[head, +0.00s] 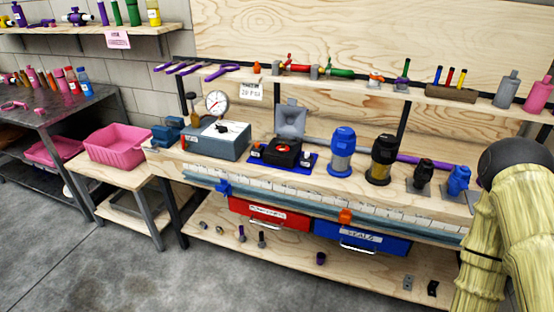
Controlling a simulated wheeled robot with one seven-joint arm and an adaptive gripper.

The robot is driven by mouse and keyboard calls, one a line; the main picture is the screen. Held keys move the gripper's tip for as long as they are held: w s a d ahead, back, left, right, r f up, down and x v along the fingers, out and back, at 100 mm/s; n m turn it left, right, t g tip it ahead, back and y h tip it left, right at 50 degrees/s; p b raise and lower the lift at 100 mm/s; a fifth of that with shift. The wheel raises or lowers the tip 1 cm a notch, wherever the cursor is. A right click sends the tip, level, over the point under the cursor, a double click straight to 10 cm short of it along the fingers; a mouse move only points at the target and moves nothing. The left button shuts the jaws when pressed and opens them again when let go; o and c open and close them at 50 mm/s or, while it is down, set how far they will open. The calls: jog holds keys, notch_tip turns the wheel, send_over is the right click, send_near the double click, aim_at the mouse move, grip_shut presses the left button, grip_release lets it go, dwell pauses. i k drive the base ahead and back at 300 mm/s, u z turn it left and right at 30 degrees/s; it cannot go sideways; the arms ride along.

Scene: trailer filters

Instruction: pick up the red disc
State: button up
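No separate red disc can be made out with certainty in the head view. A black open housing (282,152) on a blue pad (258,158) has a small orange-red patch (284,146) inside; whether that is a disc I cannot tell. A grey square lid-like part (290,121) stands tilted up behind it. My pale yellow arm (490,250) fills the right edge, with a dark rounded part at its top. My gripper is not in view, so its state does not show.
A narrow shelf with tools runs behind. Red (268,214) and blue (360,238) drawers sit below. A pink bin (117,146) stands left; the foreground floor is clear.

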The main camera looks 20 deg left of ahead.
aim_at(283, 147)
jog(key=k, duration=0.9)
jog(key=u, duration=0.75)
jog(key=i, duration=0.6)
jog(key=u, duration=0.65)
jog(key=i, duration=0.75)
jog(key=z, duration=0.15)
